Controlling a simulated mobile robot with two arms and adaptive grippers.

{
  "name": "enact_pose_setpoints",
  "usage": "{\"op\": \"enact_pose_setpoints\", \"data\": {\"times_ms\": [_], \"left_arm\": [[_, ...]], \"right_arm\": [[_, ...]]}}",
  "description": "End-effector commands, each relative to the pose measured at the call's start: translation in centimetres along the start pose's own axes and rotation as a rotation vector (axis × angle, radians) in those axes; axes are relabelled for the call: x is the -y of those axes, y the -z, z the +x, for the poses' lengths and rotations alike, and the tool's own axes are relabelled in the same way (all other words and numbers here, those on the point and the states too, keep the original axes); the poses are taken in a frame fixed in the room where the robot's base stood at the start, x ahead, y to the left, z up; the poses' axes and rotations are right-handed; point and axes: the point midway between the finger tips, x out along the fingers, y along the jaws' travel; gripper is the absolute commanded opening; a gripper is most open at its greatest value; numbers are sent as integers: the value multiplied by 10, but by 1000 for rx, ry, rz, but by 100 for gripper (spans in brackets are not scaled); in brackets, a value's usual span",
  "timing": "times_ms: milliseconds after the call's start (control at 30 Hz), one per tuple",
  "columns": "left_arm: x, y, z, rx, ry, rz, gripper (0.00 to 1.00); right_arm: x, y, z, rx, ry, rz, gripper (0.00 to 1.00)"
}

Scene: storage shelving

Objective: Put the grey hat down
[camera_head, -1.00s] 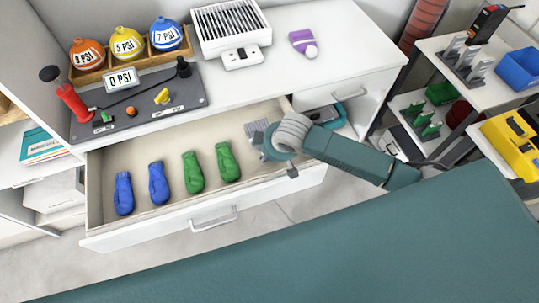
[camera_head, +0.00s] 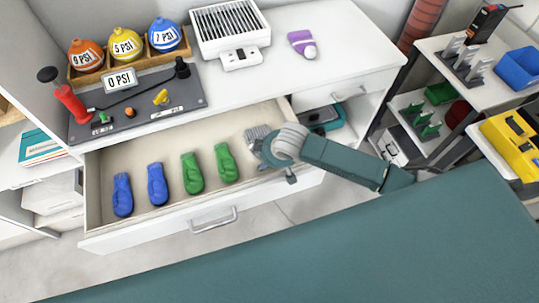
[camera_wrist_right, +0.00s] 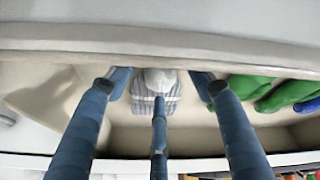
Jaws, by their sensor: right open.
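The grey hat (camera_head: 256,132), pale with stripes, lies in the open white drawer (camera_head: 210,216), near its right end. In the head view it is partly hidden behind my right gripper (camera_head: 264,150). The right wrist view shows the hat (camera_wrist_right: 158,86) between and just beyond the spread blue-grey fingers of my right gripper (camera_wrist_right: 160,100). That gripper is open; whether a finger touches the hat I cannot tell. My left gripper is not in view.
Two green mitts (camera_head: 193,173) and two blue mitts (camera_head: 122,195) lie in the drawer, left of the hat. The desk top (camera_head: 325,25) above holds a control panel (camera_head: 140,110) and a vented white box (camera_head: 230,28). A shelf unit (camera_head: 440,90) stands at right.

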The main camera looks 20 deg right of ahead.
Motion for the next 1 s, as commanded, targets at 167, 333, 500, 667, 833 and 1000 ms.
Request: {"op": "enact_pose_setpoints", "data": {"times_ms": [167, 333, 500, 667, 833, 1000], "left_arm": [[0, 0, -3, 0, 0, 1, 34], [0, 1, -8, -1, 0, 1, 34], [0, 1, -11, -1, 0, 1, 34], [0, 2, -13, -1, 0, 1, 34], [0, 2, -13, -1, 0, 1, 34], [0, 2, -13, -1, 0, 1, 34]], "right_arm": [[-1, 2, -17, -3, 0, -1, 52], [-1, 2, -52, -4, 0, -1, 52], [0, 2, -88, -2, 1, -1, 52], [-1, 2, -111, -1, 0, 0, 52], [0, 1, -121, 1, 0, 0, 52], [-1, 1, -122, 1, 0, 1, 52]]}}
